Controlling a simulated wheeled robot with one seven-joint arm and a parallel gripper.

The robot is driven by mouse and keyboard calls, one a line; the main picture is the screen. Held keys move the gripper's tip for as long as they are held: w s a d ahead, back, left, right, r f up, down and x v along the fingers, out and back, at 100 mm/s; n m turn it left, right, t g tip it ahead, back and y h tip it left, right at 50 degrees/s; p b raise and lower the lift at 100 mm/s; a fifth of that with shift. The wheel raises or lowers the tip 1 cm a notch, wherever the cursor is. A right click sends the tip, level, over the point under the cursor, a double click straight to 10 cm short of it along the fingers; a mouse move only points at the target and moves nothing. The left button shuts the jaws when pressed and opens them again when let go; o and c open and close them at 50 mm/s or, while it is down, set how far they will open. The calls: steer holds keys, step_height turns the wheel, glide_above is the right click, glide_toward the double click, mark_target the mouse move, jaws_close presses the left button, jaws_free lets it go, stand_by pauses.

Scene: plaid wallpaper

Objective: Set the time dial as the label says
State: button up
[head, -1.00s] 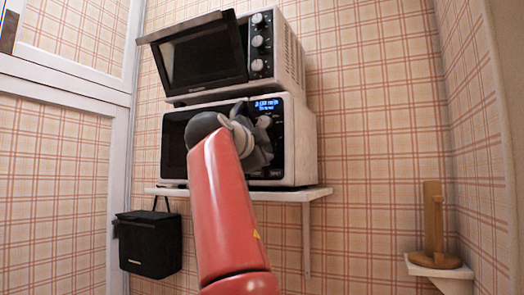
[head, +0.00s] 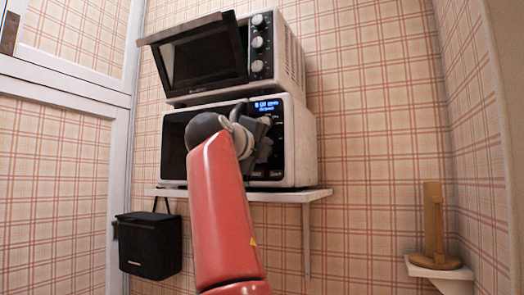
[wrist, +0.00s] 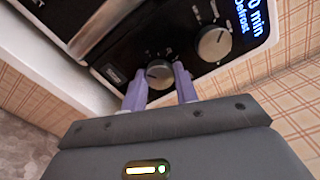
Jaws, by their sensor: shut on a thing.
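The lower white microwave (head: 303,150) stands on a wall shelf, with a black control panel and a lit blue display (head: 268,105). In the wrist view the display (wrist: 252,22) is cut off and reads "0 min" and "Defrost". Two round dials show there: one (wrist: 213,43) beside the display, free of my fingers, and a lower dial (wrist: 159,72) between my fingertips. My gripper (wrist: 161,76) is shut on this lower dial, one purple finger on each side. Which dial sets the time cannot be told. In the head view my gripper (head: 262,148) covers much of the panel.
A second oven (head: 292,60) with its door tilted open sits on top of the microwave. The shelf (head: 315,195) runs beneath. A black box (head: 150,245) hangs at left; a wooden holder (head: 433,225) stands on a small shelf at right.

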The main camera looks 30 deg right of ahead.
steer(key=shift+f+m, duration=0.1)
steer(key=shift+m, duration=0.3)
steer(key=o, duration=1)
steer(key=shift+c, duration=0.2)
steer(key=b+v, duration=0.2)
steer(key=v, duration=0.5)
steer(key=shift+s+a, duration=0.25)
steer(key=shift+a, duration=0.1)
steer(key=shift+a, duration=0.1)
